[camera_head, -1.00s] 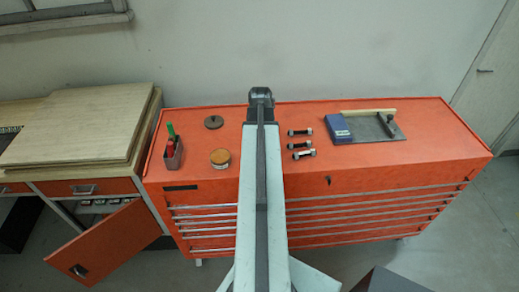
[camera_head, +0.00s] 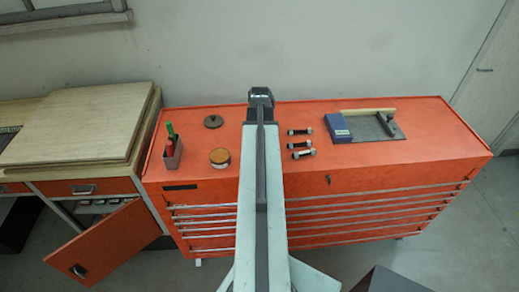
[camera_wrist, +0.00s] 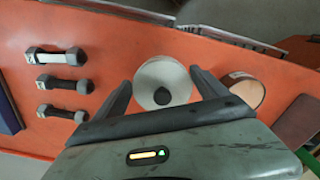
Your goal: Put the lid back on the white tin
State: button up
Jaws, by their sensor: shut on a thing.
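In the wrist view, a pale round lid (camera_wrist: 150,72) with a dark knob in its middle sits between the two fingers of my gripper (camera_wrist: 162,88), which is shut on it. In the head view my gripper (camera_head: 261,96) is over the back of the orange cabinet, and my arm hides most of what lies below it. A low round tin (camera_head: 220,157) with a pale side and an amber-brown top stands left of my arm. In the wrist view the tin (camera_wrist: 245,90) is just right of the right finger, with a reddish label mark. How high the lid is cannot be told.
A dark round disc (camera_head: 213,121) lies behind the tin. Several bolts (camera_head: 301,143) lie right of my arm. A blue box (camera_head: 338,128) and grey plate (camera_head: 370,128) are farther right.

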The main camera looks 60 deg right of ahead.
dwell(0.3)
jog(key=o, duration=1.2)
jog(key=shift+r, duration=0.1)
notch_tip(320, 180, up, 7)
jog(key=p, duration=0.7)
grip_shut()
dwell(0.6)
